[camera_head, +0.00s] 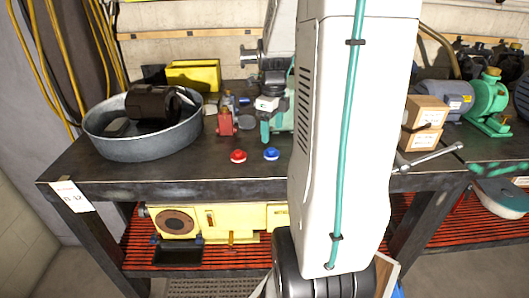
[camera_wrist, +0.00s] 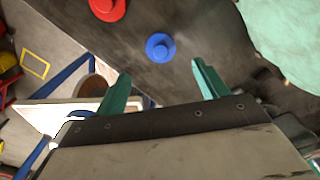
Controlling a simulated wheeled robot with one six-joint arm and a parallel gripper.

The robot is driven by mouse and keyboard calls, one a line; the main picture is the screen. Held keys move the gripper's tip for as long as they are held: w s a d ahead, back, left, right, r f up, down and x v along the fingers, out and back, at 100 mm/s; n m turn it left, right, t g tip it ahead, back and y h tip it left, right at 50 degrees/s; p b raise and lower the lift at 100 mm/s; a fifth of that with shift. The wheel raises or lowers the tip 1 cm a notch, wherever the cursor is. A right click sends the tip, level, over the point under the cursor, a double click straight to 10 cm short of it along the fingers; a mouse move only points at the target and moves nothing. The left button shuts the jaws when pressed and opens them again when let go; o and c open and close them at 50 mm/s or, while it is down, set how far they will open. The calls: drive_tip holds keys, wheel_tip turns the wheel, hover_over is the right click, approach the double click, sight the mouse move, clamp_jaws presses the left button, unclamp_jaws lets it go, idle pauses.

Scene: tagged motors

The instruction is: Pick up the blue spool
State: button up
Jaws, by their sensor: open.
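The blue spool (camera_head: 271,154) lies on the dark workbench top, just right of a red spool (camera_head: 238,156) of similar shape. In the wrist view the blue spool (camera_wrist: 160,47) is at the top centre, beyond the fingertips and between their lines. The red spool (camera_wrist: 107,6) is at the top edge, to its upper left. My gripper (camera_wrist: 161,76) is open, with its two green fingers apart and nothing between them.
A round metal tub (camera_head: 140,148) with a dark motor in it stands left of the spools. A red bottle-like item (camera_head: 225,122) and a green machine (camera_head: 279,118) stand behind them. Cardboard boxes (camera_head: 424,122) and a wrench (camera_head: 432,158) are to the right. The bench front near the spools is clear.

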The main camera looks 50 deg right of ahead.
sight(271, 149)
drive_tip(key=f, duration=0.7)
drive_tip(key=shift+w+f, duration=0.2)
drive_tip(key=shift+f, duration=0.2)
drive_tip(key=c, duration=0.9)
